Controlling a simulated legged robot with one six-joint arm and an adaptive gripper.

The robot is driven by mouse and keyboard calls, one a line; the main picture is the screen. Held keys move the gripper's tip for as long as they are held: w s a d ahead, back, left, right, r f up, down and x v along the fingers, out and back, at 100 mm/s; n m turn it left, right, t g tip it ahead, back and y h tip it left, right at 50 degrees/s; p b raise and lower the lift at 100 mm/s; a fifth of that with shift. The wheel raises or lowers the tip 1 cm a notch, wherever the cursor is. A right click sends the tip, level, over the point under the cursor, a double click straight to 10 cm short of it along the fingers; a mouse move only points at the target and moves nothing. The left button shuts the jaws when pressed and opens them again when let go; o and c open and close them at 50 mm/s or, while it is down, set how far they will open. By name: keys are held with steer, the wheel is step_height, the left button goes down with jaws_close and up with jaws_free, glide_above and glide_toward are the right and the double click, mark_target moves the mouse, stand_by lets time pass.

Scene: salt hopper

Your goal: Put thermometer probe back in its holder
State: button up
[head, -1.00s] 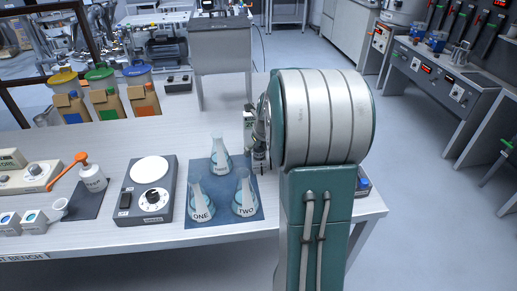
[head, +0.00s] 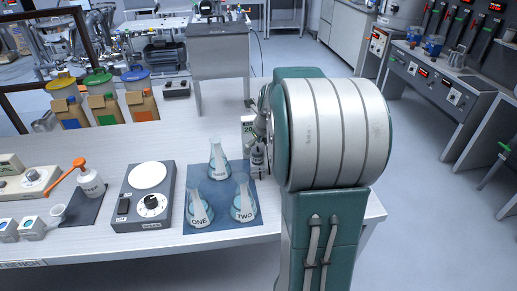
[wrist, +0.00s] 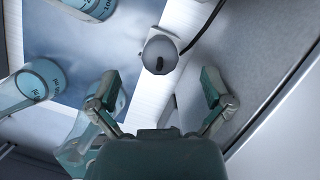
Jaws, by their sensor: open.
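In the wrist view a pale grey rounded piece (wrist: 160,50) with a dark slot or tip lies just beyond my fingertips. A black cable (wrist: 208,22) runs from beside it to the top edge. I cannot tell if it is the thermometer probe or its holder. My gripper (wrist: 160,86) is open, with one finger either side of and short of this piece, and nothing between them. In the head view a small upright unit marked 20 (head: 248,126) stands at the bench's back, partly hidden by my arm. My gripper is mostly hidden there.
Flasks ONE (head: 200,212), TWO (head: 243,205) and a third (head: 219,165) stand on a blue mat (head: 212,229), close left of my arm. A hotplate (head: 147,204) stands further left.

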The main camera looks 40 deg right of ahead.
steer(key=shift+v, duration=1)
